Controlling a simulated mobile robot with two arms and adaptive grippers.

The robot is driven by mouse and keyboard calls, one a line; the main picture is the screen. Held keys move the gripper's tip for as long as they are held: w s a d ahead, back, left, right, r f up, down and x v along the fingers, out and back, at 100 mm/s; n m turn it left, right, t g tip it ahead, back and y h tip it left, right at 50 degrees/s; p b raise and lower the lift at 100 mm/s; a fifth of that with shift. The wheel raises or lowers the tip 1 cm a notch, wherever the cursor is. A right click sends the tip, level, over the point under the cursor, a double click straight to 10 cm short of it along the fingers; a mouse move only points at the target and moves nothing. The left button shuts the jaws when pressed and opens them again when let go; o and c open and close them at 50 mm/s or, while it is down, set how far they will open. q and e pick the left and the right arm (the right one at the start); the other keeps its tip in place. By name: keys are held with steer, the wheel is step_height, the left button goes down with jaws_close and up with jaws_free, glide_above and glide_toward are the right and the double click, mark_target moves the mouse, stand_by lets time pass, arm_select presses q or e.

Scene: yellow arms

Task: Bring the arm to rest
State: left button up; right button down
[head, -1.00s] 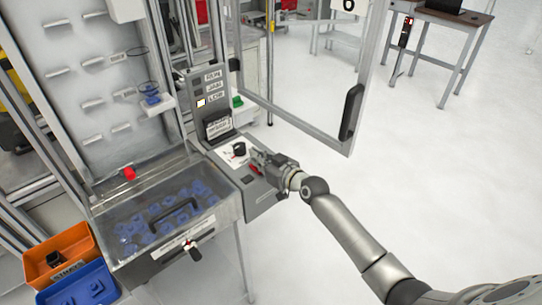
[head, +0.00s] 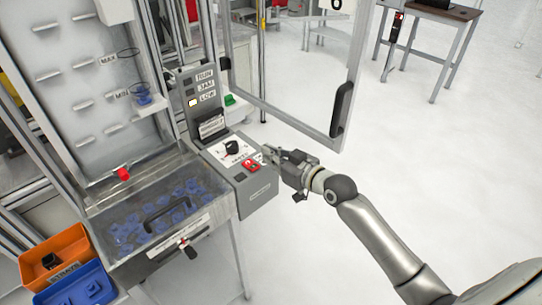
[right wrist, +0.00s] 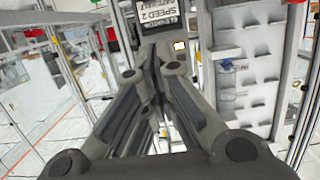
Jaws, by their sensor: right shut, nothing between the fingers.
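My right arm reaches in from the lower right in the head view. Its gripper (head: 270,154) is shut and empty, just right of the sloped control panel (head: 261,198) and close to its red switch (head: 251,165). A black knob (head: 232,147) sits on the same panel. In the right wrist view the two fingers (right wrist: 155,60) meet at their tips, in front of a label sign (right wrist: 157,12). My left gripper is not in view.
A clear-lidded bin (head: 112,257) with several blue parts stands left of the panel. An orange tray (head: 75,237) and a blue tray (head: 68,290) sit at the lower left. An open framed door with a black handle (head: 341,108) stands behind my arm.

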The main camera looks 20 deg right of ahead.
steer(key=shift+s, duration=0.1)
stand_by(0.4)
steer(key=s+d+f+m+g+h, duration=0.15)
steer(key=s+f, duration=0.25)
steer(key=f, duration=0.8)
steer(key=s+d+f+g+h, duration=0.15)
steer(key=s+f, duration=0.25)
steer(key=f, duration=0.7)
steer(key=s+d+f+m+g+h, duration=0.1)
steer(key=s+d+f+g, duration=0.2)
steer(key=f, duration=0.9)
steer(key=s+a+f+g+h, duration=0.1)
steer(key=s+f+g, duration=0.1)
steer(key=s+f, duration=0.75)
steer(key=s+a+f+g, duration=0.2)
steer(key=s+f, duration=0.5)
steer(key=s, duration=0.5)
steer(key=s+a+f+g, duration=0.1)
steer(key=s+f, duration=0.2)
steer(key=s, duration=0.6)
steer(key=s+a+f+g, duration=0.2)
steer(key=s+f, duration=0.1)
steer(key=s, duration=0.7)
steer(key=shift+n+g, duration=0.3)
steer(key=shift+n, duration=0.15)
